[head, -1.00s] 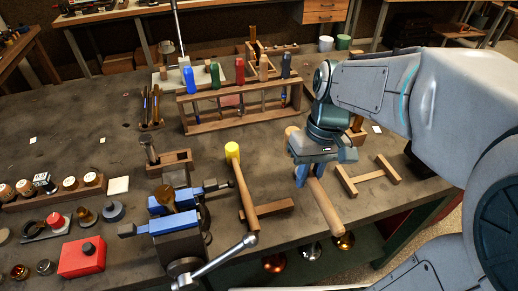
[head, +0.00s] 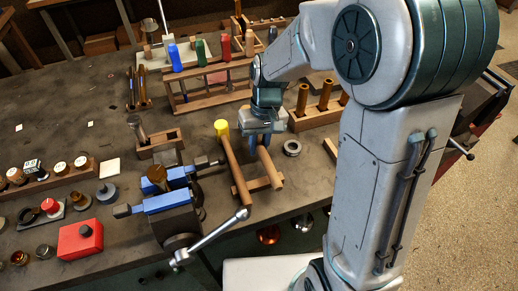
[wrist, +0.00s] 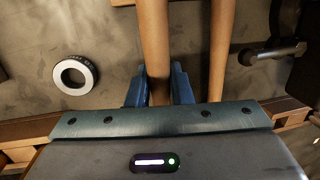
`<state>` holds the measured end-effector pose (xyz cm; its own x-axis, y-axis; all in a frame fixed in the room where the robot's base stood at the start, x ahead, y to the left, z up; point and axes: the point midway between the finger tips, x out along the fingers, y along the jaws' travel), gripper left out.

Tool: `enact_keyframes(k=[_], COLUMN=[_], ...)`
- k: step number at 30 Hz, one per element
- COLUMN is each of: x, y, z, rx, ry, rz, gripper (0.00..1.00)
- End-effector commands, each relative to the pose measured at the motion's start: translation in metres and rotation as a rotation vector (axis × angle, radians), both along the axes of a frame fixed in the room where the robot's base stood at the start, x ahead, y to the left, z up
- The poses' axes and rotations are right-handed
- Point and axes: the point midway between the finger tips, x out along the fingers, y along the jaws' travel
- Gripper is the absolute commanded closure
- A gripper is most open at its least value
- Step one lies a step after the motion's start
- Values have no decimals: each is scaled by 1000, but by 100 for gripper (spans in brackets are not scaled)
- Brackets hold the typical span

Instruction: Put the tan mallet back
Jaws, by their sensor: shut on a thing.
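My gripper (head: 264,138) is shut on the tan mallet's handle (head: 269,169). In the wrist view the handle (wrist: 155,50) runs between the two blue fingers. The mallet's head is hidden behind my gripper in the head view. The near end of the handle is over or on the right part of a low wooden rest (head: 262,184); I cannot tell if it touches. The yellow-headed mallet (head: 221,128) lies on the left of the same rest. Its handle (wrist: 222,55) runs beside the tan one, with a narrow gap.
A grey ring (head: 291,148) lies to the right of my gripper. A blue vise (head: 165,202) is on the left. A screwdriver rack (head: 205,92) and a block with upright rods (head: 318,116) stand behind. Another wooden rest (head: 330,148) is partly hidden by my arm.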

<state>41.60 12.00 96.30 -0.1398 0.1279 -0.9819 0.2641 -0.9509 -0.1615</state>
Motion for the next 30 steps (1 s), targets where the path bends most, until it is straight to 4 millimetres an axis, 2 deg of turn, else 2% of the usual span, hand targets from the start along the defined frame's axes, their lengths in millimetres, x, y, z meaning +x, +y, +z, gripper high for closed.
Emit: enact_keyframes(k=[3, 6, 17, 18, 20, 30], x=[-1, -1, 0, -1, -1, -1], y=[0, 0, 0, 0, -1, -2], z=[-18, -25, -30, -29, -29, -29], rx=[0, -1, 0, 0, 0, -2], ry=[4, 2, 0, 1, 1, 3], rz=[0, 0, 0, 0, 0, -2], gripper=[100, 100, 100, 72, 59, 59])
